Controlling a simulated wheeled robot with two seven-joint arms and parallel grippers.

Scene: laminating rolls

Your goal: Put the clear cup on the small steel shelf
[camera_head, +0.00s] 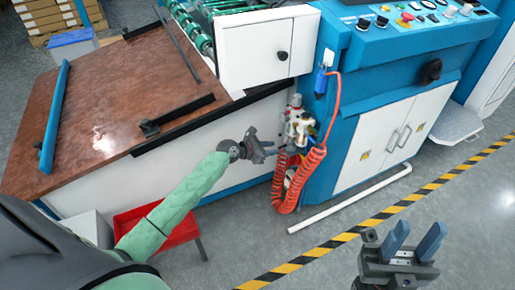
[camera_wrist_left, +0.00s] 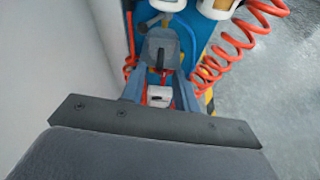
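I cannot clearly make out the clear cup. A cluster of pale fittings (camera_head: 298,122) hangs on the blue machine's side, and white and yellowish rounded parts (camera_wrist_left: 215,8) show at the top of the left wrist view; either may include it. No small steel shelf can be picked out for certain. My left gripper (camera_head: 270,150) is just left of the fittings, beside the red hose. In the left wrist view, its fingers (camera_wrist_left: 160,90) stand apart, with a small white-and-red item seen between them, not clearly held. My right gripper (camera_head: 413,240) is open and empty above the floor at lower right.
A coiled red hose (camera_head: 290,190) hangs close to my left gripper. The blue-and-white machine (camera_head: 375,95) and brown-topped table (camera_head: 110,100) border the space. A red tray (camera_head: 180,235) stands under my left arm.

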